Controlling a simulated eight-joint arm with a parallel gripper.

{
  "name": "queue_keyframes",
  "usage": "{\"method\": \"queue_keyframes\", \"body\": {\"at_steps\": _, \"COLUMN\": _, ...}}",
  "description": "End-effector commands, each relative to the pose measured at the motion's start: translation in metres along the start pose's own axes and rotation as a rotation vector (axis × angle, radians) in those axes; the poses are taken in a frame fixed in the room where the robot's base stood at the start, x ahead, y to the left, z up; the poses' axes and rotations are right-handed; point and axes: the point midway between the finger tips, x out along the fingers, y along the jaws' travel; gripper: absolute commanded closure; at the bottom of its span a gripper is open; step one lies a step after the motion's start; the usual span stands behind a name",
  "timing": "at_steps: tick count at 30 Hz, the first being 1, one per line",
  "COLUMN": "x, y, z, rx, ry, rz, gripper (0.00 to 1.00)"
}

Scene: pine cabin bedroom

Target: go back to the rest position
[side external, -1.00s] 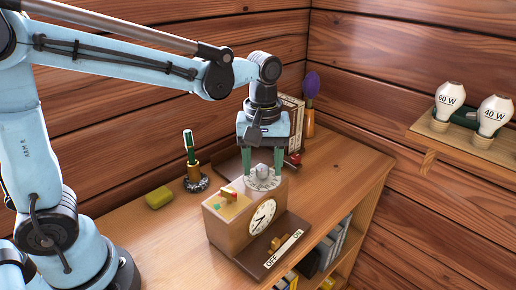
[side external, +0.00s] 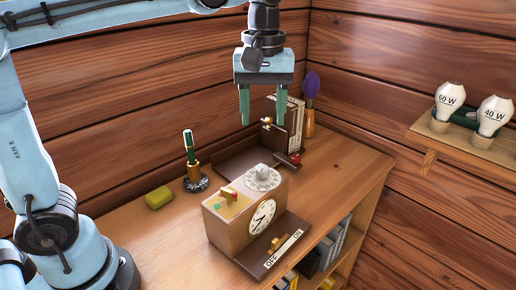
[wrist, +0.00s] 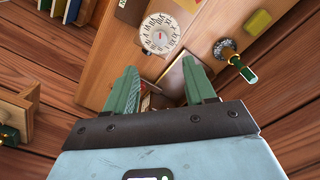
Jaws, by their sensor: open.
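My gripper (side external: 263,104) hangs above the cabinet top with its green fingers apart and nothing between them. It also shows in the wrist view (wrist: 160,88). Below it stands a wooden clock box (side external: 245,215) with a white clock face (side external: 262,217) on its front. The dial also shows in the wrist view (wrist: 160,33), beyond the fingertips. The gripper is clear of the dial and touches nothing.
An OFF/ON switch base (side external: 275,250) is in front of the clock. A pen in a holder (side external: 193,170) and a yellow-green block (side external: 159,197) stand left. A wall shelf (side external: 460,142) holds two bulbs.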

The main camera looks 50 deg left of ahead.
Motion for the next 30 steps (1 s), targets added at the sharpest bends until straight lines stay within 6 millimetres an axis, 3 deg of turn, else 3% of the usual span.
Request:
{"method": "queue_keyframes", "body": {"at_steps": 11, "x": -0.001, "y": 0.0, "z": 0.0, "rx": 0.002, "ry": 0.001, "rz": 0.002, "gripper": 0.45}}
{"method": "queue_keyframes", "body": {"at_steps": 16, "x": 0.006, "y": -0.011, "z": -0.001, "rx": 0.076, "ry": 0.036, "rz": 0.048, "gripper": 0.45}}
{"method": "queue_keyframes", "body": {"at_steps": 30, "x": 0.083, "y": -0.081, "z": 0.001, "rx": 0.61, "ry": 0.431, "rz": 0.25, "gripper": 0.45}}
